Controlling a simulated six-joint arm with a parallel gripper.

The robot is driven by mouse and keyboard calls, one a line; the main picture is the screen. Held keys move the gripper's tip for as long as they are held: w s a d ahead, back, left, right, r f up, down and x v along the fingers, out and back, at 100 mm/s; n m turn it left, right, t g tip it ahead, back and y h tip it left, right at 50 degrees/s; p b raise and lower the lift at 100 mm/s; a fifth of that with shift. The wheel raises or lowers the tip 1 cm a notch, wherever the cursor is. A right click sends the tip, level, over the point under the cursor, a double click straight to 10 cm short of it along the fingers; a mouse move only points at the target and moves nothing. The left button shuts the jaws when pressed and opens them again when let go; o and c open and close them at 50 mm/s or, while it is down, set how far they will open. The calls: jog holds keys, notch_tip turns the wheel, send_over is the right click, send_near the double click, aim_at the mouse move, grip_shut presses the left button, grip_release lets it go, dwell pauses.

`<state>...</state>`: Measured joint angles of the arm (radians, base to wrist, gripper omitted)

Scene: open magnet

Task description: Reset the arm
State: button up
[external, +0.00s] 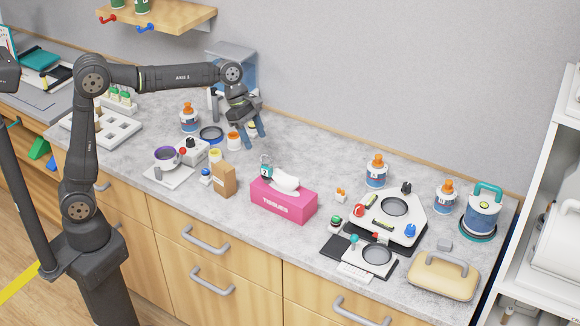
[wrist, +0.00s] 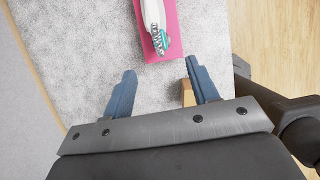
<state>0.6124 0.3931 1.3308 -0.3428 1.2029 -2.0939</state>
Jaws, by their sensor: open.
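My gripper (external: 249,133) hangs at the end of my bent arm, above the counter toward its back left. Its two blue fingers point down. In the wrist view my gripper (wrist: 161,92) is open, with the fingers wide apart and nothing between them but grey counter behind. The pink tissue box (external: 284,203) stands to the right of my gripper in the external view. In the wrist view the tissue box (wrist: 172,42) shows beyond the fingertips, with a small teal-topped item in front of it or on it.
A brown box (external: 223,180), a purple-rimmed cup (external: 167,157) and orange-capped jars stand near my gripper. A white device (external: 420,222) and a teal-handled canister (external: 482,214) stand at the right. A wooden shelf (external: 175,15) hangs above.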

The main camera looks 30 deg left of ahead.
aim_at(266, 157)
jog(key=x, duration=1.1)
jog(key=shift+f, duration=0.25)
jog(key=shift+r, duration=2)
